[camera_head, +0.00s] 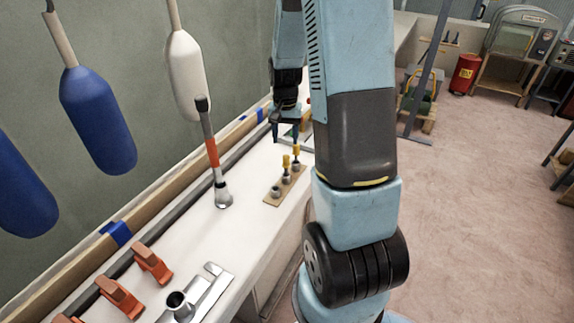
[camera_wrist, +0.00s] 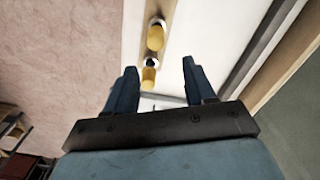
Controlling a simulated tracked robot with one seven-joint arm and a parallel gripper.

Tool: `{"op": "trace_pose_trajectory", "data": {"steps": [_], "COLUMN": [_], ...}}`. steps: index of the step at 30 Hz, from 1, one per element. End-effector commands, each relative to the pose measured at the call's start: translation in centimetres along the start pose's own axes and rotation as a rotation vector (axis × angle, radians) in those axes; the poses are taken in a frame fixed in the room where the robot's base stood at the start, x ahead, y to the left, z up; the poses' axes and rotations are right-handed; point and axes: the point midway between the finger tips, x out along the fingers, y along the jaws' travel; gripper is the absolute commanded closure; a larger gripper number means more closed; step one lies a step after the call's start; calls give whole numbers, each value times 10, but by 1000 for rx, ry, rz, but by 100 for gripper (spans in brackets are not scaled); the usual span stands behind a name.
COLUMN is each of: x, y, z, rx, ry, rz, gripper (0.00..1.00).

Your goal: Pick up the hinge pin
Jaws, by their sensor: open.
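Two yellow-topped pins stand in metal sockets on a small wooden strip (camera_head: 271,199) on the white bench; which one is the hinge pin I cannot tell. In the head view one is at the back (camera_head: 296,150) and one in the middle (camera_head: 286,160); the front socket (camera_head: 276,190) looks empty. In the wrist view one yellow top (camera_wrist: 148,77) shows between my fingers and the other (camera_wrist: 156,35) beyond the fingertips. My gripper (camera_head: 286,137) is open and empty, pointing down above the back of the strip. It also shows in the wrist view (camera_wrist: 160,68).
A post with an orange band (camera_head: 212,152) rises from the bench left of the strip. Orange clamps (camera_head: 151,262) and a metal fitting (camera_head: 180,303) lie nearer. White (camera_head: 186,72) and blue (camera_head: 97,118) fenders hang along the wall. Open floor lies right.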

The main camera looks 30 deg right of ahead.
Motion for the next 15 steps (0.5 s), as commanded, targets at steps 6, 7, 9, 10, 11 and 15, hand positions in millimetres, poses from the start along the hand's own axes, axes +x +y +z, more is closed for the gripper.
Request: {"op": "trace_pose_trajectory", "data": {"steps": [6, 7, 9, 10, 11, 15], "x": [38, 43, 52, 56, 60, 69], "y": [1, 1, 1, 1, 0, 0], "z": [1, 2, 1, 1, 1, 1], "rx": [1, 1, 1, 1, 1, 0], "ry": [-4, -4, -3, -3, -3, -1], "rz": [1, 1, 1, 1, 1, 0], "gripper": [46, 46, 46, 46, 46, 46]}}
